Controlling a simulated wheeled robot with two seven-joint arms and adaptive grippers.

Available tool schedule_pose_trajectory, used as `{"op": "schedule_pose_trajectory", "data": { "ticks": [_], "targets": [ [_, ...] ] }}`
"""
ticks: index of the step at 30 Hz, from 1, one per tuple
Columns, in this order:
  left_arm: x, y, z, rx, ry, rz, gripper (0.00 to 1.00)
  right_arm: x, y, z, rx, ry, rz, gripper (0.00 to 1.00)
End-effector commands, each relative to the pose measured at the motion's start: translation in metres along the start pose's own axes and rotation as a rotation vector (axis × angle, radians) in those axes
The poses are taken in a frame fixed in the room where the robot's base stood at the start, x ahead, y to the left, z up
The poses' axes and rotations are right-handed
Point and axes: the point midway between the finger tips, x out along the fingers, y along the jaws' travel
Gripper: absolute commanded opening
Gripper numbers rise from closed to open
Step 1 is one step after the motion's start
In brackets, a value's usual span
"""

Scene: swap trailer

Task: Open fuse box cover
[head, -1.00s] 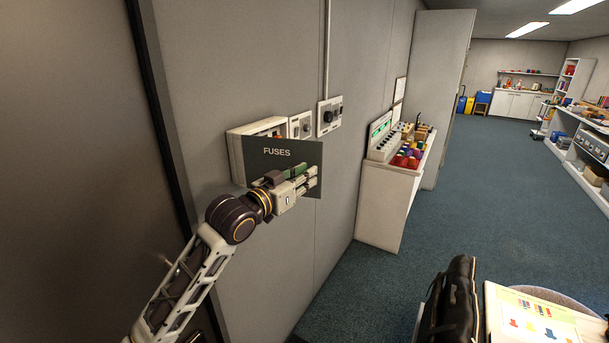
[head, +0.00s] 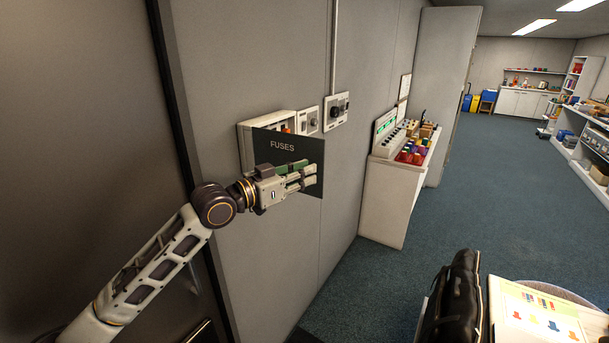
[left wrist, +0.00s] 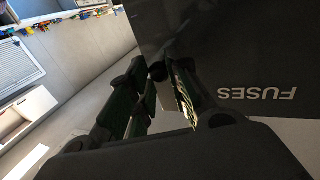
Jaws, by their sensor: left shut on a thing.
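The fuse box (head: 245,150) is a white box on the grey wall in the head view. Its dark cover (head: 285,147), lettered FUSES, stands swung out from the box, and part of the inside shows above it. My left gripper (head: 308,177) is shut on the cover, with its fingers across the lower right part. In the left wrist view the cover (left wrist: 235,50) appears upside down beside the gripper fingers (left wrist: 160,75). The exact grip on its edge is partly hidden. My right gripper is not in view.
Wall switches (head: 336,110) sit right of the fuse box. A white cabinet (head: 388,200) with colourful items on top stands further along the wall. A black bag (head: 455,300) and a printed sheet (head: 540,318) are at the lower right. The blue floor between is clear.

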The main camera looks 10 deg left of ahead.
Motion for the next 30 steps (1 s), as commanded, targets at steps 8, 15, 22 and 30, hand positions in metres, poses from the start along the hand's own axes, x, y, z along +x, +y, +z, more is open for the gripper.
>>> {"op": "schedule_pose_trajectory", "data": {
  "ticks": [8, 15, 22, 30],
  "targets": [
    [-0.0047, -0.0007, 0.0006, 0.001, -0.001, 0.042, 0.0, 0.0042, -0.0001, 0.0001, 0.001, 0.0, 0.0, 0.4],
    [-0.0064, -0.0005, 0.0, 0.002, 0.0, 0.059, 0.0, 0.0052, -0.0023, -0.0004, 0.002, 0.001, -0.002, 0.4],
    [-0.0066, -0.0003, -0.0003, 0.0, 0.001, 0.062, 0.0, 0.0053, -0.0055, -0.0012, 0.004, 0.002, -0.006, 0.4],
    [-0.0066, -0.0003, -0.0003, 0.001, 0.001, 0.061, 0.28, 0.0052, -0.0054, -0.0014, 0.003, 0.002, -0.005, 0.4]
  ]
}}
